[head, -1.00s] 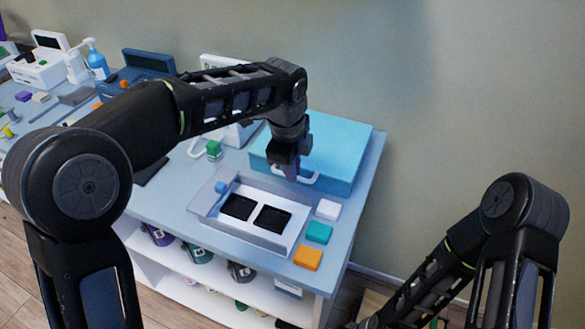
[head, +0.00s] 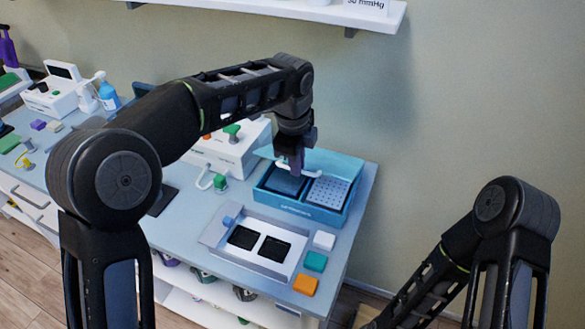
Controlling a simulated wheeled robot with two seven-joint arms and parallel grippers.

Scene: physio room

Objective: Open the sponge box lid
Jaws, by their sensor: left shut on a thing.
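The sponge box (head: 297,208) is a blue box at the back right of the table. Its lid (head: 347,166) is raised along the far side, so the inside shows: a dark section on the left and a pale perforated plate on the right. My left gripper (head: 292,167) is over the box, pointing down, shut on the lid's white handle (head: 313,173). The fingers hide part of the handle and lid. My right arm comes in at the lower right; its gripper is not in view.
In front of the box lies a grey tray (head: 208,236) with two black pads. White, teal (head: 315,261) and orange (head: 305,284) blocks sit beside it. A white device (head: 232,155) stands left of the box. A wall shelf (head: 270,9) is above.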

